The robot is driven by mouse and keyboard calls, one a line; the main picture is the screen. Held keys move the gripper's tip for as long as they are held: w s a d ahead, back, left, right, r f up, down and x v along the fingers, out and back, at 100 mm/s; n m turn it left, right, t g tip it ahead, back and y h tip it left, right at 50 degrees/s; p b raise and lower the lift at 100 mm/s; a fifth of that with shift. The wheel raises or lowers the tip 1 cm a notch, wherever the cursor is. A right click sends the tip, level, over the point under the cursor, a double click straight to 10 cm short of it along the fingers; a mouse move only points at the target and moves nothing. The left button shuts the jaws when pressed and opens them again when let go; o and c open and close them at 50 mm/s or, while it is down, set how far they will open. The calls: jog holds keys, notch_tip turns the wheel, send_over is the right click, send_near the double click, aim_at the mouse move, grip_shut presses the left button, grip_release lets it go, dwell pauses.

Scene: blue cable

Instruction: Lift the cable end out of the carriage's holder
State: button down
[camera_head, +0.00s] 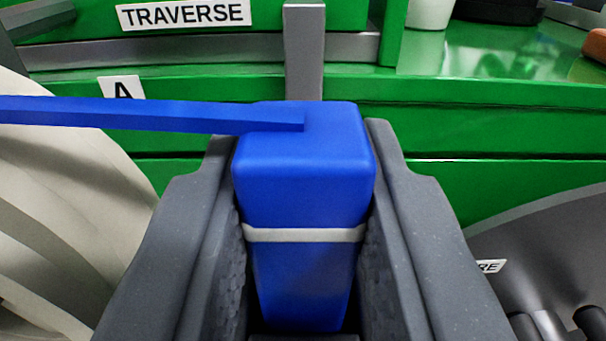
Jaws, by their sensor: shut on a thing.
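The blue cable end (303,185) is a block with rounded edges and a pale band around it. It stands in the middle of the view between the two dark grey fingers of my gripper (304,190), which are shut on its sides. The flat blue cable (110,113) runs from the top of the block out to the left edge. Behind the block is a green carriage with a "TRAVERSE" label (185,14) and an upright grey metal bar (304,50). Whether the block still touches a holder is hidden.
A green ledge (470,100) spans the background, with a label "A" (122,88) at left. A large pale curved part (60,200) fills the left side. A grey round part (550,250) is at lower right. A white cup-like object (430,12) stands at the upper right.

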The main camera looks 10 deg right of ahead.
aim_at(304, 138)
jog(key=shift+r+p, duration=0.35)
jog(key=shift+r, duration=0.1)
dwell(0.6)
jog(key=shift+r+p, duration=2.1)
jog(key=shift+r, duration=0.65)
